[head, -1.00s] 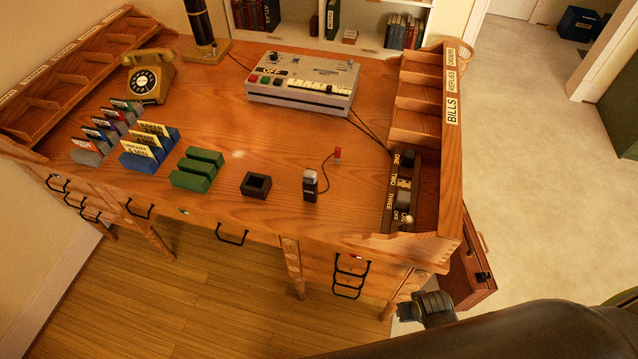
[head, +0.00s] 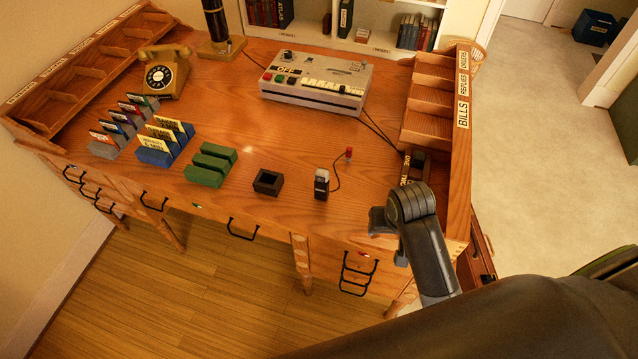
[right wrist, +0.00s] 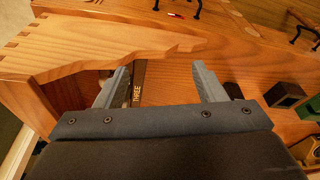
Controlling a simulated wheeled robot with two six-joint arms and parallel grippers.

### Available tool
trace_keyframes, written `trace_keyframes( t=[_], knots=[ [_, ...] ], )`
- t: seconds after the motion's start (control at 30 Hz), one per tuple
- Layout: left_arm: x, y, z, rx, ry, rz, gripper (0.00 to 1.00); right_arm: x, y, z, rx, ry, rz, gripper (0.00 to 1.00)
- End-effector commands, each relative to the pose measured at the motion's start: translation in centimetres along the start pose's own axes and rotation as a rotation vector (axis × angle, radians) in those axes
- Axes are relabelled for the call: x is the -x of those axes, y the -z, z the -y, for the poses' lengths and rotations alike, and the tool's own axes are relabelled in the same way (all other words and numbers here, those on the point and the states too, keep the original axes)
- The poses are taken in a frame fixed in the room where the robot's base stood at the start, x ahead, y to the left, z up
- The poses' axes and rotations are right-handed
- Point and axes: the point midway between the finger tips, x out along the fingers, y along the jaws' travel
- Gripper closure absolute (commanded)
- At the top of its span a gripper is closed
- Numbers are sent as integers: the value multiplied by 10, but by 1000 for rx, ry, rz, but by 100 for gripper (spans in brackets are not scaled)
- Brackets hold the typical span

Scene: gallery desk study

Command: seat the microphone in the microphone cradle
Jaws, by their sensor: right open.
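The microphone (head: 321,187) is black with a pale grey top and stands upright near the front of the desk, with a thin cord running to a small red-tipped piece behind it. The microphone cradle (head: 268,183) is a dark square block with an opening on top, left of the microphone. It also shows at the right of the right wrist view (right wrist: 285,95). My right gripper (head: 380,221) is over the desk's front right part, right of the microphone and apart from it. My left gripper is out of view.
Green blocks (head: 211,165) stand left of the cradle. A grey recorder (head: 316,82) sits behind. Bare desktop surrounds the microphone.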

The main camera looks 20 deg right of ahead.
Motion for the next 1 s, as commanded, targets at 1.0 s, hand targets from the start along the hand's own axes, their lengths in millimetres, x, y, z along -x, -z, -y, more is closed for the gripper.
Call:
trace_keyframes(
  t=[1.0],
  knots=[
    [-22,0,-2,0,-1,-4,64,53,180,157,-280,-43,132,36]
  ],
)
